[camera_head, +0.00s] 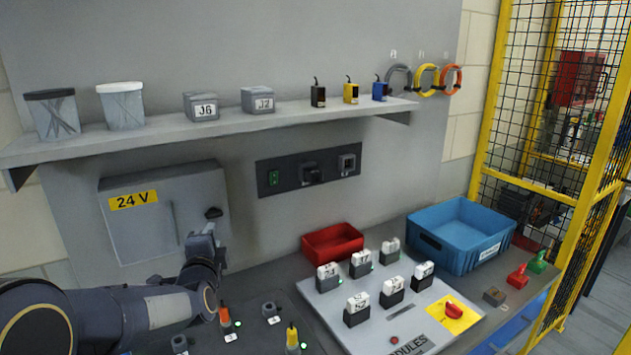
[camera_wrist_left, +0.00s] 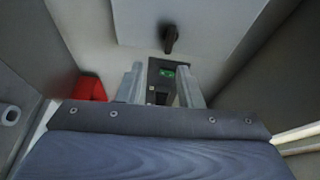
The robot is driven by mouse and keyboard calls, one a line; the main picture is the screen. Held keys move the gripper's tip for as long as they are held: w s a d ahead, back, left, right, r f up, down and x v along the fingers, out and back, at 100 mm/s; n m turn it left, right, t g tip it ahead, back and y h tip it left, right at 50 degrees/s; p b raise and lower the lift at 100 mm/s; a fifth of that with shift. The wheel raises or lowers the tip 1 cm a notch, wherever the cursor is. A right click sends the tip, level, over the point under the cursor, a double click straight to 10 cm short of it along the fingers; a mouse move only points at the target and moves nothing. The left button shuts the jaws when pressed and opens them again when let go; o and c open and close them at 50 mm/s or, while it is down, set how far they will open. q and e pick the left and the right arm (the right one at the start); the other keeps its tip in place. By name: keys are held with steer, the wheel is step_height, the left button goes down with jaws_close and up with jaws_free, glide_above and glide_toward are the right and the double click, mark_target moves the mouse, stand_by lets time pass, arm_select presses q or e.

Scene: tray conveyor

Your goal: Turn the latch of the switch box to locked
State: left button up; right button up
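The switch box (camera_head: 150,235) is a grey wall box with a yellow "24 V" label, its door shut. Its dark latch (camera_head: 213,213) sits near the door's right edge. In the left wrist view the latch (camera_wrist_left: 171,40) is a dark handle ahead of the fingertips, on a pale panel. My left gripper (camera_head: 203,236) is just below the latch in the head view. In the left wrist view its two fingers (camera_wrist_left: 159,88) stand apart with nothing held between them; the latch looks apart from them. My right gripper is not in view.
A dark panel (camera_head: 308,171) with a green switch is on the wall right of the box. A shelf (camera_head: 240,128) with containers runs above. Below are a red bin (camera_head: 332,242), a blue crate (camera_head: 440,243) and a module board (camera_head: 325,303). Connectors stand near my left forearm.

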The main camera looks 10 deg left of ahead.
arm_select(q)
steer(key=s+d+f+n+g+h, duration=0.2)
steer(key=s+n, duration=0.3)
steer(key=s, duration=0.7)
steer(key=s+d+f+n+g+h, duration=0.3)
steer(key=s+d+f+n+g, duration=0.1)
steer(key=s, duration=0.8)
steer(key=s+d+f+n+g+h, duration=0.3)
steer(key=s+n, duration=0.4)
steer(key=s, duration=0.5)
steer(key=shift+s+d+f+g, duration=0.15)
steer(key=shift+d+f+g, duration=0.4)
steer(key=shift+g, duration=0.55)
steer(key=shift+a+f, duration=0.1)
steer(key=shift+a, duration=0.05)
